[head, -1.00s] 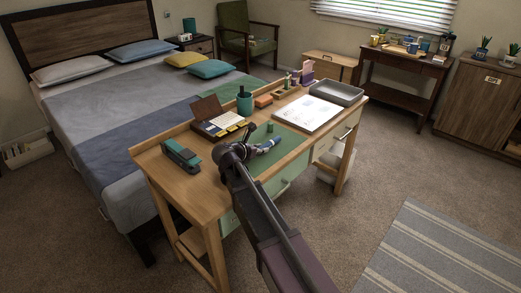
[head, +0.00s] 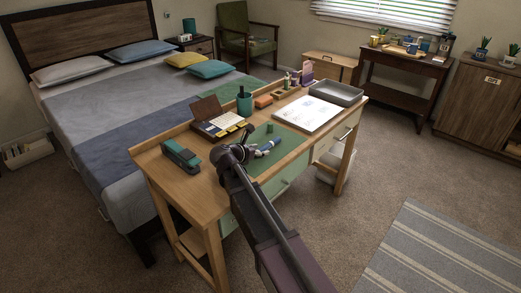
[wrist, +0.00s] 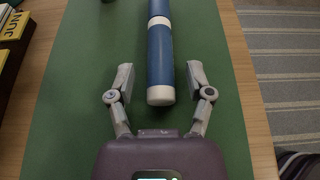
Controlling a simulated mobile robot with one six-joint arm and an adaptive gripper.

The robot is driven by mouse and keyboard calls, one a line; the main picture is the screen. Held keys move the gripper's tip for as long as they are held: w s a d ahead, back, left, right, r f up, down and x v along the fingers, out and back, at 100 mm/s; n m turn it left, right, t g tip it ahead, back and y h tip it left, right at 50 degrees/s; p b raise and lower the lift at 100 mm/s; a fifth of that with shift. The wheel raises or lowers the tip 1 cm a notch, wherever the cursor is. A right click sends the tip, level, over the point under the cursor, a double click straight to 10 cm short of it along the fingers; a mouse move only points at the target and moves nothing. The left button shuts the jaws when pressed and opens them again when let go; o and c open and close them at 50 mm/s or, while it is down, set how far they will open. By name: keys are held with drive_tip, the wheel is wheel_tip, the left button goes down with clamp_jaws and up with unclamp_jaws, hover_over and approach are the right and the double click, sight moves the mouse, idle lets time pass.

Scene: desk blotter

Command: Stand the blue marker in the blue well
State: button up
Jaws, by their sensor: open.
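The blue marker (wrist: 160,65) lies on the green blotter in the wrist view, with a white band and a white near end. Its far end runs out of the top of that view. My gripper (wrist: 160,76) is open, with one finger on each side of the marker's near end and a gap on both sides. In the head view the marker (head: 268,146) shows beside my gripper (head: 252,152), low over the desk. I cannot make out the blue well; a small wooden organizer (head: 284,92) at the back of the desk holds several items.
A stapler (head: 181,156), a box with cards (head: 219,125), a dark green cup (head: 244,104), an orange block (head: 263,101), white papers (head: 309,113) and a grey tray (head: 336,93) surround the blotter.

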sight(265, 174)
drive_tip(key=p+v, duration=0.4)
drive_tip(key=v, duration=0.9)
drive_tip(key=shift+p, duration=0.35)
drive_tip(key=d+f+m+g, duration=0.1)
drive_tip(key=d+m, duration=0.1)
drive_tip(key=d, duration=0.1)
drive_tip(key=d+f+m+g, duration=0.1)
drive_tip(key=d+m, duration=0.1)
drive_tip(key=d, duration=0.1)
drive_tip(key=s+d+f+m+g, duration=0.1)
drive_tip(key=d, duration=0.3)
drive_tip(key=shift+f+m, duration=0.4)
drive_tip(key=s+d+f+m+g+y, duration=0.3)
drive_tip(key=s+d+m, duration=0.4)
drive_tip(key=d+m, duration=0.3)
drive_tip(key=s+d+f+m+g+y, duration=0.4)
drive_tip(key=s+d+m, duration=0.3)
drive_tip(key=d+m, duration=0.4)
drive_tip(key=shift+d+f+m+g+y, duration=0.15)
drive_tip(key=shift+f+m+g+y, duration=0.2)
drive_tip(key=shift+m+y, duration=0.35)
